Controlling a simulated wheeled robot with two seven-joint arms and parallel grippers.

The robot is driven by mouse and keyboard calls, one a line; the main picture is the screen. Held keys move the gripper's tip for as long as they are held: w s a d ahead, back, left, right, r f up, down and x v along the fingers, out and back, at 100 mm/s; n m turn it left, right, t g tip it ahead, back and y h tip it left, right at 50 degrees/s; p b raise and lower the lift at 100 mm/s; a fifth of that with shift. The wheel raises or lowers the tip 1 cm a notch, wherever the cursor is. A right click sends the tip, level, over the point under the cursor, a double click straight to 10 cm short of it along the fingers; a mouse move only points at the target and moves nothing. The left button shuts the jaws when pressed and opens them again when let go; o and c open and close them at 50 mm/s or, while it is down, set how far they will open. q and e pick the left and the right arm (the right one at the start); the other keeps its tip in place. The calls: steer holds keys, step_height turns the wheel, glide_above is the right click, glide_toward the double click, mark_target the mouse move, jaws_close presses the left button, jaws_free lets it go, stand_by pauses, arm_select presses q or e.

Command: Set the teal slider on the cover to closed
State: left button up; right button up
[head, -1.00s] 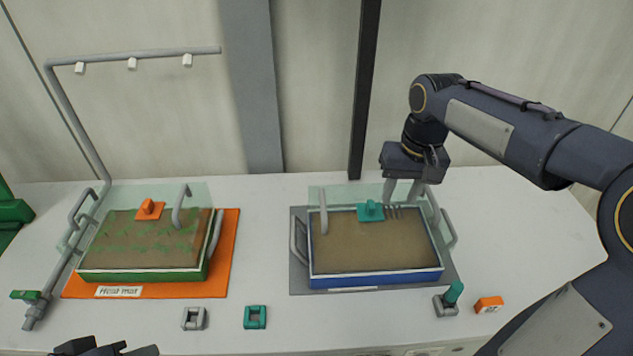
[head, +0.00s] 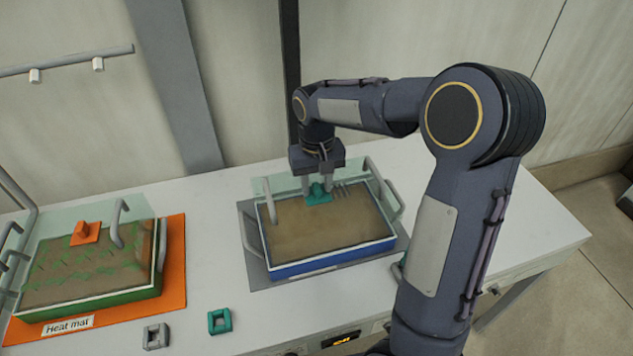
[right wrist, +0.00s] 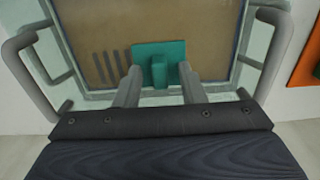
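The teal slider (head: 318,194) sits at the back edge of the clear cover on the blue tray (head: 333,262). Dark vent slots show on the cover just right of it in the head view. My right gripper (head: 318,188) points down at the slider. In the right wrist view the slider's raised knob (right wrist: 159,72) stands between my two fingertips (right wrist: 159,75), with a finger on each side. A small gap seems to show beside the knob, so the fingers look open around it. My left gripper is out of view.
A green tray (head: 95,303) with an orange slider (head: 86,232) stands on the orange heat mat (head: 174,262) at the left. Grey handles (head: 248,238) flank the blue tray. A grey block (head: 156,336) and a teal block (head: 219,321) lie near the front edge.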

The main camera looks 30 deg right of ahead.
mark_target(342, 190)
jaws_close()
steer(key=d, duration=0.3)
steer(key=s+d, duration=0.1)
steer(key=d, duration=0.2)
steer(key=shift+s, duration=0.2)
jaws_free()
steer(key=shift+r, duration=0.1)
step_height(342, 190, up, 8)
stand_by(0.5)
